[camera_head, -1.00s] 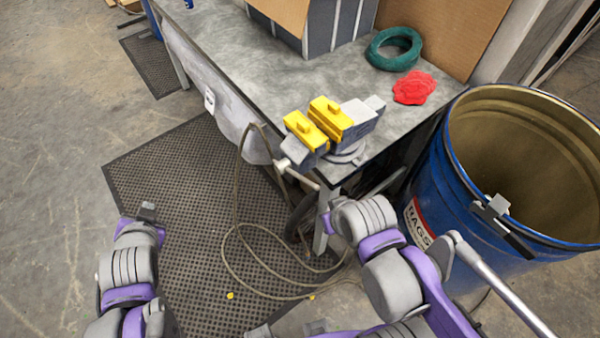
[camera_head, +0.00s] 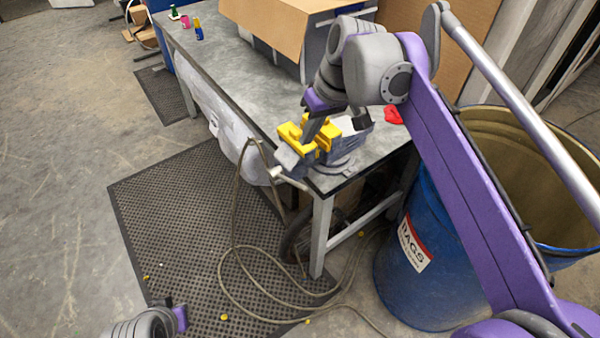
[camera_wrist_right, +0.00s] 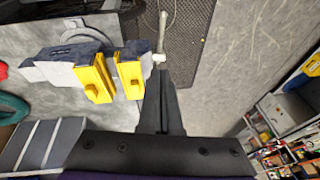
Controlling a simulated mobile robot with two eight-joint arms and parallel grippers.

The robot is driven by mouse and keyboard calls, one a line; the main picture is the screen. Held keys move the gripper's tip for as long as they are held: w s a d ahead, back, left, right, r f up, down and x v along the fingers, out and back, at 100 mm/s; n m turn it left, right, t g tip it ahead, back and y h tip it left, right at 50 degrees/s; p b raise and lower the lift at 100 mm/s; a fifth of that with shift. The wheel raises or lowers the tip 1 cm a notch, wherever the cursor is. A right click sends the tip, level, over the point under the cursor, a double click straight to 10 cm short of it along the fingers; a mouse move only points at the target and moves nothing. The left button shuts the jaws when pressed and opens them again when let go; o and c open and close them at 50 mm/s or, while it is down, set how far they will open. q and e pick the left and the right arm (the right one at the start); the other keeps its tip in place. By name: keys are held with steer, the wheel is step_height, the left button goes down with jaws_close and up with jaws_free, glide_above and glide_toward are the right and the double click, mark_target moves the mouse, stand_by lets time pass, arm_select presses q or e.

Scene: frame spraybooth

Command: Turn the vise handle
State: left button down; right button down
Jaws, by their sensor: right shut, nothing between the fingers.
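The vise (camera_head: 338,150), with yellow jaw covers and a grey body, sits on the near corner of the workbench. It also shows in the right wrist view (camera_wrist_right: 60,72). Its handle, a pale bar (camera_head: 290,180), is at the vise's front end and sticks out past the bench edge. In the right wrist view the handle (camera_wrist_right: 166,35) lies beyond my fingertips. My right gripper (camera_head: 311,134) is shut and empty, pointing down over the vise in the head view. In the wrist view its fingers (camera_wrist_right: 162,75) are beside the near yellow jaw, apparently apart from the handle. My left gripper is out of view.
The workbench (camera_head: 235,75) holds a cardboard box (camera_head: 265,22) and a red cloth (camera_head: 392,115), partly hidden by my right arm. A blue rags drum (camera_head: 420,280) stands right of the bench. A hose (camera_head: 235,215) hangs over a black floor mat (camera_head: 190,210).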

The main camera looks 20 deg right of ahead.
glide_toward(285, 178)
steer(key=shift+s+d+f+b, duration=0.1)
steer(key=shift+s+f, duration=0.2)
steer(key=shift+f, duration=0.25)
steer(key=shift+s+f+b, duration=0.1)
steer(key=shift+s+f, duration=0.2)
steer(key=shift+f, duration=0.25)
steer(key=shift+s+d+f+b, duration=0.1)
steer(key=shift+s+f, duration=0.25)
steer(key=shift+f, duration=0.2)
steer(key=shift+f, duration=0.1)
